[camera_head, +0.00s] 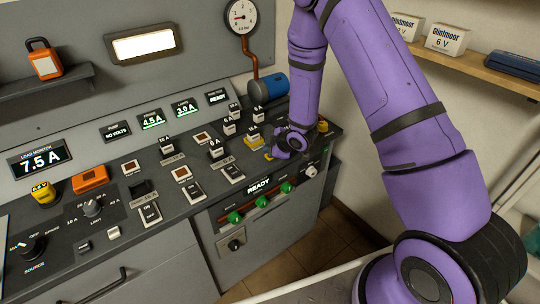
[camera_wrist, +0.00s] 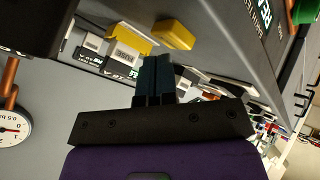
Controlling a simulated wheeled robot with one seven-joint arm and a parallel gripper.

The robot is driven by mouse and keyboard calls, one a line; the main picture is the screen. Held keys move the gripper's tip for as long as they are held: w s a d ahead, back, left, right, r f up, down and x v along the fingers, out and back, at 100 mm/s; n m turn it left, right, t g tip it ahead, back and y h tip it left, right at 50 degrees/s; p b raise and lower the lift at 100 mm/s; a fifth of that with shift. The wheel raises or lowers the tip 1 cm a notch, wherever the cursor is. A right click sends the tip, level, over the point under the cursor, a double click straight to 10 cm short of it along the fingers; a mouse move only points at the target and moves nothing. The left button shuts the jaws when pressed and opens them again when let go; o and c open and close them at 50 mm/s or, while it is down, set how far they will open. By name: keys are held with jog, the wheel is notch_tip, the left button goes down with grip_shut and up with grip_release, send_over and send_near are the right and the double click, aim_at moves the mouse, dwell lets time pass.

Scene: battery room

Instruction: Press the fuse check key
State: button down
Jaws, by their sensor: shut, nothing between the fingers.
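A small yellow key (camera_wrist: 174,33) lies just beyond my gripper's fingertips in the wrist view. In the head view a yellow piece (camera_head: 268,156) shows at the panel's edge by my gripper, largely hidden by it; no label on it can be read. My gripper (camera_wrist: 157,60) is shut and empty, pointing at the panel near the key. A gap seems to show between fingertips and key, but contact cannot be judged surely. In the head view my gripper (camera_head: 273,151) is low over the right part of the control panel (camera_head: 75,222).
White-topped fuses, one in a yellow holder (camera_head: 254,142), stand close left of my gripper. A blue cylinder (camera_head: 269,88) and a gauge (camera_head: 242,16) are behind. Green knobs (camera_head: 262,201) sit on the front below. A shelf (camera_head: 480,68) with boxes is at right.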

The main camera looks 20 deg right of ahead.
jog(key=shift+f, duration=0.4)
dwell(0.7)
jog(key=shift+r, duration=0.8)
jog(key=shift+r, duration=2.55)
